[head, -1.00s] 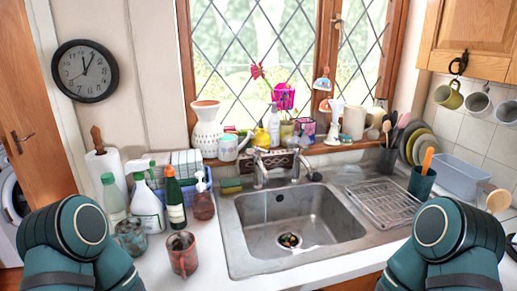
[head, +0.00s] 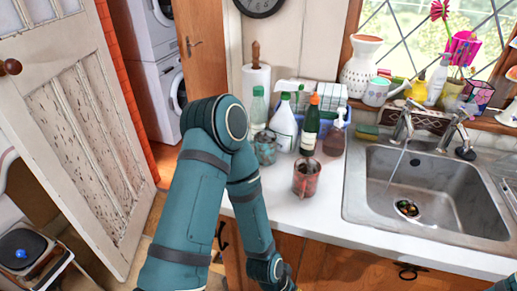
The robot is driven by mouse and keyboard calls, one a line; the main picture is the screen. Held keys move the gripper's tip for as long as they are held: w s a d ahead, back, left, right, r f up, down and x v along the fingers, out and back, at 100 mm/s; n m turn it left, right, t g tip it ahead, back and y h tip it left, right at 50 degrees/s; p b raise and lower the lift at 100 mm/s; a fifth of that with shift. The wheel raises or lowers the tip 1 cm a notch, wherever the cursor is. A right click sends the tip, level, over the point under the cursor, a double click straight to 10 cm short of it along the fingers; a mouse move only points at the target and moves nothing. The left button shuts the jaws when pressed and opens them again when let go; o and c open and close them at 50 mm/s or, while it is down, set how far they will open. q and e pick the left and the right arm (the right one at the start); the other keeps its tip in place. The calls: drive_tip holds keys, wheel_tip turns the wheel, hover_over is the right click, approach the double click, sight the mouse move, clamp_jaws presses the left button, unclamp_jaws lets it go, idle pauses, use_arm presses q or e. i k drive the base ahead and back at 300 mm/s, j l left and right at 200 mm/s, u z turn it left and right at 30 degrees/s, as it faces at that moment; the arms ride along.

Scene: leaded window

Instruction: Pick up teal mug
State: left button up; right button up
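The teal mug (head: 265,149) stands upright on the white counter, in front of the bottles and left of a reddish-brown mug (head: 306,179). It has a mottled, worn teal-grey surface. My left arm bends just left of the mug, its elbow beside it in the picture, and the forearm runs down in front of the counter edge. My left gripper is below the bottom edge of the head view. Only a small bit of my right arm shows at the bottom right corner, and my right gripper is out of view.
Green, white and dark bottles (head: 310,127) and a soap pump (head: 335,134) stand behind the mugs. A paper towel roll (head: 256,87) stands at the back left. The sink (head: 436,192) lies to the right. The counter front (head: 300,218) is clear. An open door (head: 75,120) stands left.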

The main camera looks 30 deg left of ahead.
sight(260, 149)
drive_tip(key=j+u, duration=0.1)
drive_tip(key=u, duration=1.25)
